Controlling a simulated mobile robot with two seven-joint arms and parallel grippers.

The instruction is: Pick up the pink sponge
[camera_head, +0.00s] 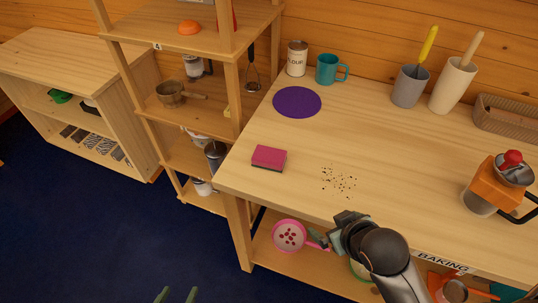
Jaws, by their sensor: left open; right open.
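The pink sponge (269,157) lies flat on the wooden worktop (300,185), near its left edge. It has a dark base layer, and nothing touches it. My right gripper (322,237) is open at the worktop's front edge, below and to the right of the sponge and clear of it. Only two fingertips of my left gripper (177,295) show at the bottom of the view. They are apart with nothing between them, far below and left of the sponge.
Dark crumbs (339,181) lie right of the sponge. A purple round mat (297,102), a flour tin (297,58) and a teal mug (331,69) are behind it. A shelf rack (235,100) rises at left. A pink pan (289,235) sits below the worktop.

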